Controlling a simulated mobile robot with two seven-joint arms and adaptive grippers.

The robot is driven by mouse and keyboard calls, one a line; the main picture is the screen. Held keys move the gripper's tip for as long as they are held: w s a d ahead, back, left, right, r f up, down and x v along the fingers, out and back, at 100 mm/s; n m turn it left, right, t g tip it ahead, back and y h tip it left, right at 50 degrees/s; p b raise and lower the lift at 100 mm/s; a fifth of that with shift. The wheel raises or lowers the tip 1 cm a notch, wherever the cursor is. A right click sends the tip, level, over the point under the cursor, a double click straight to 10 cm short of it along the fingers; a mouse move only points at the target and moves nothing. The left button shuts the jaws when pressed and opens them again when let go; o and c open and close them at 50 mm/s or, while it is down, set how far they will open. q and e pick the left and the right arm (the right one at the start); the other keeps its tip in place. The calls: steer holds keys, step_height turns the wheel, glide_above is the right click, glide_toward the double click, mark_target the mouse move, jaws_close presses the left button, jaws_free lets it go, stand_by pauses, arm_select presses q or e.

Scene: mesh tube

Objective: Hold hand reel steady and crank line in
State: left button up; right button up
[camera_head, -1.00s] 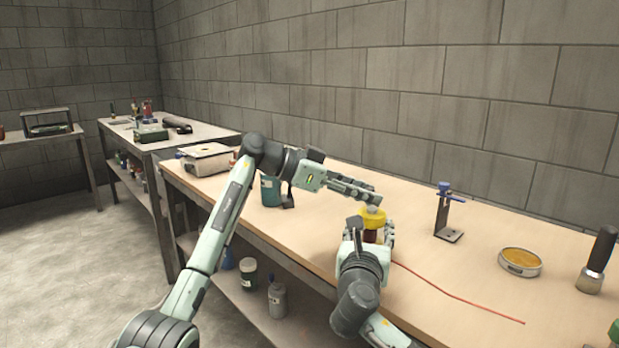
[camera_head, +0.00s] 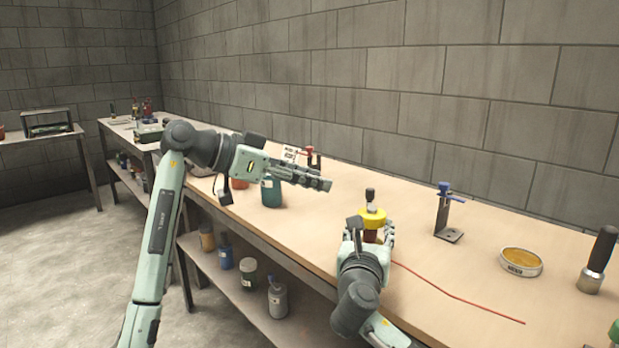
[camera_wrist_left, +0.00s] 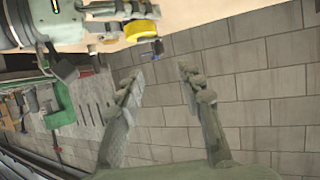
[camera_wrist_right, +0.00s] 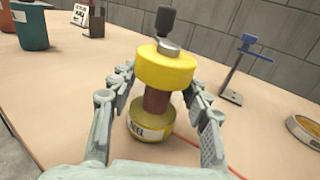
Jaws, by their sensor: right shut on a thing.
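The hand reel (camera_wrist_right: 166,68) has a yellow top flange, a brown core and a labelled yellow base, and stands upright on the table. It also shows in the head view (camera_head: 372,217). Its dark crank knob (camera_wrist_right: 165,21) sticks up from the top. My right gripper (camera_wrist_right: 157,85) is shut on the reel, with a finger on either side of its core. A red line (camera_head: 455,294) runs from the reel across the table to the right. My left gripper (camera_head: 328,184) is empty, left of the reel and above the table; its fingers are apart in the left wrist view (camera_wrist_left: 160,75).
A blue-topped metal stand (camera_head: 448,215), a round orange-topped tin (camera_head: 521,262) and a black-handled tool (camera_head: 599,258) stand to the right. The table's middle is mostly clear.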

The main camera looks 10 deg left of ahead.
arm_select(q)
steer(key=shift+s, duration=0.1)
stand_by(0.3)
steer(key=n+h, duration=0.5)
steer(key=n, duration=3)
glide_toward(369, 202)
steer(key=shift+t, duration=0.6)
steer(key=x, duration=1)
steer(key=shift+d+r, duration=0.15)
steer(key=shift+r, duration=0.25)
steer(key=shift+c, duration=0.6)
